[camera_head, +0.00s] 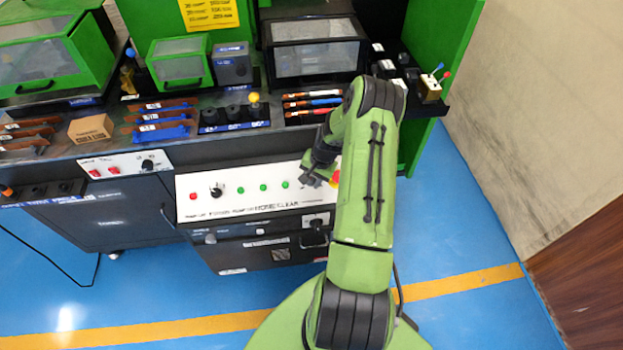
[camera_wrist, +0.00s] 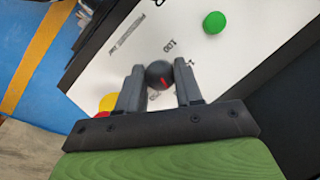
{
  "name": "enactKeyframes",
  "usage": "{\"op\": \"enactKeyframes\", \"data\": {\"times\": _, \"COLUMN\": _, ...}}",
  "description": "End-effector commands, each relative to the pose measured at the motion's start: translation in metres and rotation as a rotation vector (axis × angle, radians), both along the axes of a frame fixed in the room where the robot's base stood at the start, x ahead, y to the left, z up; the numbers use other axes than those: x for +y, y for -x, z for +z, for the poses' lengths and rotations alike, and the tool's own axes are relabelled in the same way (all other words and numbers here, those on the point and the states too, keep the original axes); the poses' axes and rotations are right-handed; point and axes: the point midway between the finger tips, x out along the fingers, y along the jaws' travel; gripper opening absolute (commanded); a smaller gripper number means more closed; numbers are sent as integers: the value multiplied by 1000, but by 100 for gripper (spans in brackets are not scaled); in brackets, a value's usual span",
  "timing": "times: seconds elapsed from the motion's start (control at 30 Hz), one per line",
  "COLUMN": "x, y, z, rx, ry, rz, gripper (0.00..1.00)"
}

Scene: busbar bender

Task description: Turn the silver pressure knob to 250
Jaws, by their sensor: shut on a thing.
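A dark round knob (camera_wrist: 159,75) with a red pointer line sits on the white panel (camera_wrist: 110,65) in the wrist view. It looks dark grey to black rather than silver. My gripper (camera_wrist: 160,88) has one finger on each side of the knob and is shut on it. The red line slants toward the lower right of the picture. Small printed numbers stand around the knob; one seems to read 100, the others are partly hidden. In the head view my gripper (camera_head: 318,178) is at the right part of the white control panel (camera_head: 240,208), and my arm hides the knob.
A red and yellow button (camera_head: 335,178) is close to my gripper, and its edge shows in the wrist view (camera_wrist: 107,102). Green buttons (camera_head: 262,187) and a black selector (camera_head: 217,190) are to the left. A black drawer unit (camera_head: 265,250) is below the panel.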

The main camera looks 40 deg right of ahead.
Motion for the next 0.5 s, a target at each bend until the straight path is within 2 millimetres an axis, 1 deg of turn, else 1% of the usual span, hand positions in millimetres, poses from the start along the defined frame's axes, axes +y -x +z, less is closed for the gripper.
{"op": "enactKeyframes", "data": {"times": 0.5, "x": -1, "y": 2, "z": 0, "rx": -124, "ry": -179, "rz": -437, "gripper": 5}}
